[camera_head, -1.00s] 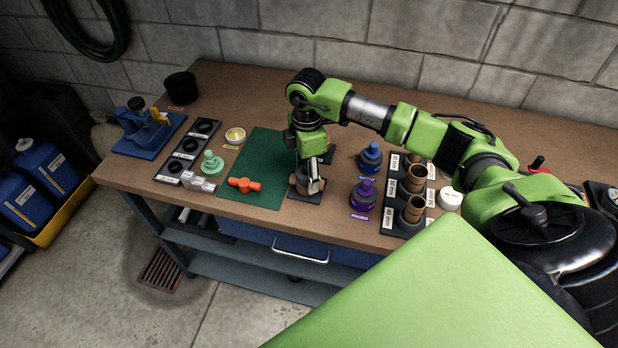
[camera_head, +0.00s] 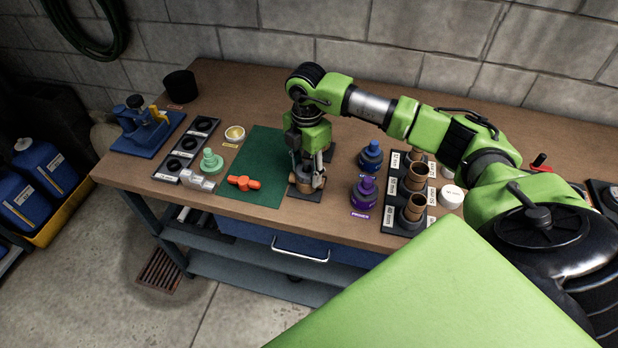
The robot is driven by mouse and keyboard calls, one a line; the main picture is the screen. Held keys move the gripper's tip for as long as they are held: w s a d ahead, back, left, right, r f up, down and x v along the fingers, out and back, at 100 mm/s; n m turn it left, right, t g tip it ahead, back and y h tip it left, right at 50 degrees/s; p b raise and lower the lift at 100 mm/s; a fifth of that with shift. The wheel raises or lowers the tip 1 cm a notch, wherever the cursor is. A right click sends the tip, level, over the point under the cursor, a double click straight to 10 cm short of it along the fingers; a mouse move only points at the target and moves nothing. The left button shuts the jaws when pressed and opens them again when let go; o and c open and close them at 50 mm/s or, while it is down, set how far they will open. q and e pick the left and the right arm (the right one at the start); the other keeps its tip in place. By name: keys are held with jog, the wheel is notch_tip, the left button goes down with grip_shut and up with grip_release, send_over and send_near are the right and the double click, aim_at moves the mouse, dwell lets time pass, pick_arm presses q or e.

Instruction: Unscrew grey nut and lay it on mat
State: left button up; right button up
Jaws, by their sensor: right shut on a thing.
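My right gripper (camera_head: 308,174) points down over a small dark stand (camera_head: 310,197) near the front edge of the bench. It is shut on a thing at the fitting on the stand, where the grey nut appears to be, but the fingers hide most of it. A brown fitting part (camera_head: 298,187) shows beside the fingers. The green mat (camera_head: 257,150) lies just left of the gripper, with an orange-red valve part (camera_head: 243,183) on its front left. My left gripper is not in view.
Blue (camera_head: 371,156) and purple (camera_head: 365,189) containers stand right of the gripper, then a rack (camera_head: 405,226) with brown pipe pieces. A pale green part (camera_head: 211,162) and a tray of black rings (camera_head: 188,146) are left of the mat. The mat's back is clear.

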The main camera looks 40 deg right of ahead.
jog(key=shift+s+a+f+n, duration=0.1)
jog(key=shift+s+f+n, duration=0.15)
jog(key=shift+n, duration=0.15)
jog(key=shift+r, duration=0.15)
jog(key=shift+w+r+p, duration=0.25)
jog(key=shift+r+p, duration=0.75)
jog(key=shift+r, duration=0.4)
jog(key=shift+r+p, duration=1.45)
jog(key=shift+r, duration=0.6)
